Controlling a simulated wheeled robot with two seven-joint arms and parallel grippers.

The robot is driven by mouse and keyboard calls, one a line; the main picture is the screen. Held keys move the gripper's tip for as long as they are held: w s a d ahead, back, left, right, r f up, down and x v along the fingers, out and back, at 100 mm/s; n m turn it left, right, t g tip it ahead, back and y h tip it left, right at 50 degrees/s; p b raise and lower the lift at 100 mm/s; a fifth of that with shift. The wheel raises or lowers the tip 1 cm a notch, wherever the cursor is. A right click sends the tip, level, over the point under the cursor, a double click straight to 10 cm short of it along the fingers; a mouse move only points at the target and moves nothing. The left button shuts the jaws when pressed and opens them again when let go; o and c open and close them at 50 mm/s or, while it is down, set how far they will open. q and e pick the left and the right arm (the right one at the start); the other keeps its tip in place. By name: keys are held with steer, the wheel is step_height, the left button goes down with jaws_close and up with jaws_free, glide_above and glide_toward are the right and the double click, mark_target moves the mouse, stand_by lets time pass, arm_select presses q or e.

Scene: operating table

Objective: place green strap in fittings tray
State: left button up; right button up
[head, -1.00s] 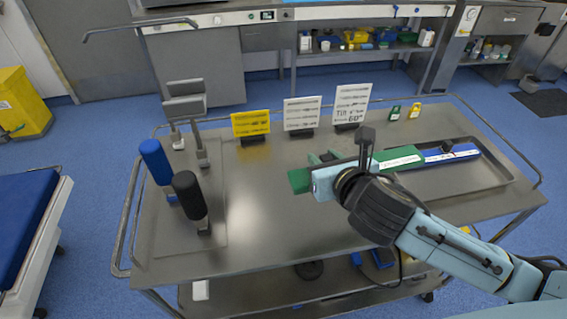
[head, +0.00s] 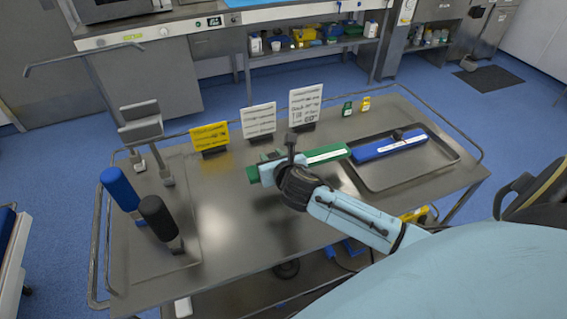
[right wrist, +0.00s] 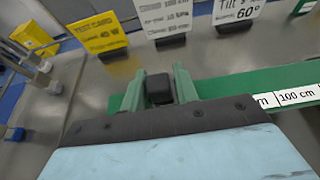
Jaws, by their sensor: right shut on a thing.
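The green strap (head: 327,154) is a long, stiff-looking bar with a white label. My right gripper (head: 268,164) is shut on its left part, above the table. In the right wrist view the fingers (right wrist: 159,88) stand either side of a black block on the green strap (right wrist: 225,88); a "100 cm" label shows to the right. The fittings tray (head: 415,170) is a shallow metal tray at the right of the table. The strap's right end reaches its left side in the picture; its height there is unclear. My left gripper is not in view.
A blue strap (head: 375,150) lies in the tray. Yellow (head: 210,137) and white (head: 258,121) cards stand behind the gripper. Small green (head: 347,108) and yellow (head: 365,104) tags stand at the back. Blue-handled (head: 120,188) and black-handled (head: 158,217) tools stand left. The front middle is clear.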

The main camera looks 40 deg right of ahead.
step_height(320, 180, down, 6)
steer(key=shift+f+b, duration=0.15)
steer(key=shift+b, duration=0.7)
steer(key=o, duration=1.1)
steer(key=shift+c, duration=0.2)
